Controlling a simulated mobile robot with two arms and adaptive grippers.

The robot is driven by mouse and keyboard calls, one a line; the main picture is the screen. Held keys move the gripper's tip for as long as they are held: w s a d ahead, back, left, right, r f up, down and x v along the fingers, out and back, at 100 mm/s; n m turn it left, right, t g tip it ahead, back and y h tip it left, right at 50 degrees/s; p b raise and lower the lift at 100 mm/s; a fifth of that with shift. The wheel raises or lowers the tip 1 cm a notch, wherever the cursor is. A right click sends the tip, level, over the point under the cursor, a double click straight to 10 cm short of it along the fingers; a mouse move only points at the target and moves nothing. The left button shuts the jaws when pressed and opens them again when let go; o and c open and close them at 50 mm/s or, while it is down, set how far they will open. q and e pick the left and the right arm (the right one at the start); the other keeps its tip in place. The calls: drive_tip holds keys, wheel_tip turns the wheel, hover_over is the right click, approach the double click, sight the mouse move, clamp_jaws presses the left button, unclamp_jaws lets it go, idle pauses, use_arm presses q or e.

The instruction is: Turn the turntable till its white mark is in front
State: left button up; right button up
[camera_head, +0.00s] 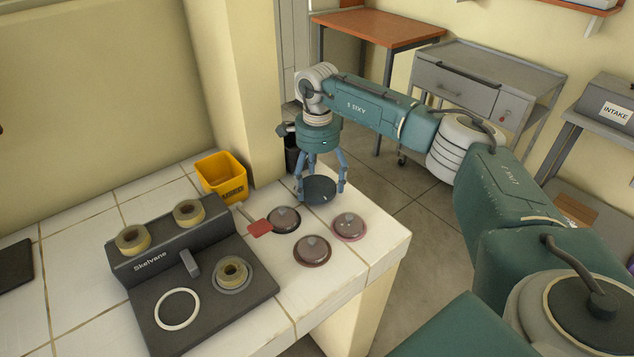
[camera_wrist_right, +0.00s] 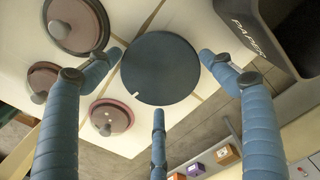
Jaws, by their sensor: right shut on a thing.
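The turntable (camera_head: 321,189) is a dark round disc at the far right corner of the tiled counter. In the right wrist view the disc (camera_wrist_right: 160,68) shows from above, with a small white mark (camera_wrist_right: 137,94) at its lower left edge, on the side of the lidded dishes. The mark cannot be made out in the head view. My right gripper (camera_head: 319,186) points down over the turntable, and its three blue fingers (camera_wrist_right: 160,72) are shut around the disc's rim. My left gripper is not in view.
Three round knobbed lids (camera_head: 313,251) sit close to the turntable on the near side. A red paddle (camera_head: 259,228), a yellow bin (camera_head: 221,175) and a dark device (camera_head: 205,285) lie farther left. A black paper bin (camera_wrist_right: 268,38) stands beside the disc. The counter edge is near.

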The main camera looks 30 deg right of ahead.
sight(320, 186)
drive_tip(key=shift+s+d+f+n, duration=0.15)
drive_tip(key=shift+d+n, duration=0.1)
drive_tip(key=shift+n, duration=0.75)
drive_tip(key=o, duration=1.1)
drive_tip(key=shift+d, duration=0.15)
drive_tip(key=shift+r, duration=0.25)
wheel_tip(320, 186, up, 12)
drive_tip(key=shift+f, duration=0.2)
